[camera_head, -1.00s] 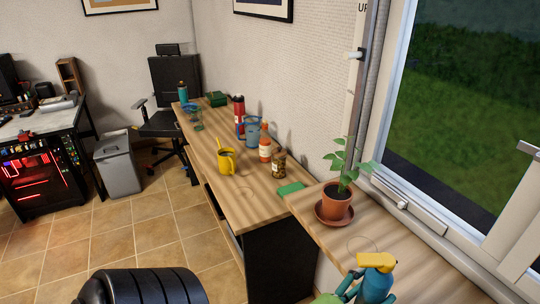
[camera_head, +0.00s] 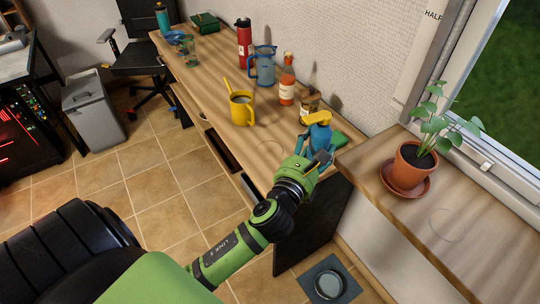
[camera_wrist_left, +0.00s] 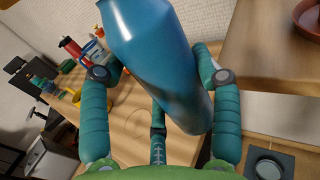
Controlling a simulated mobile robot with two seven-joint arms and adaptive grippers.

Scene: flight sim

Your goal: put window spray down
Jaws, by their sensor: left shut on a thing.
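The window spray is a blue bottle with a yellow trigger head (camera_head: 318,137). My left gripper (camera_head: 312,160) is shut on it and holds it at the near right end of the long wooden desk (camera_head: 215,75). In the left wrist view the blue bottle (camera_wrist_left: 160,60) fills the middle, tilted, between the green fingers. I cannot tell from the head view whether its bottom touches the desk; the gripper hides that part. The right gripper is not in view.
A brown glass jar (camera_head: 310,103), an orange sauce bottle (camera_head: 287,80), a yellow mug (camera_head: 241,107) and a green sponge (camera_head: 347,140) are close by. A potted plant (camera_head: 413,158) stands on the windowsill (camera_head: 470,238).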

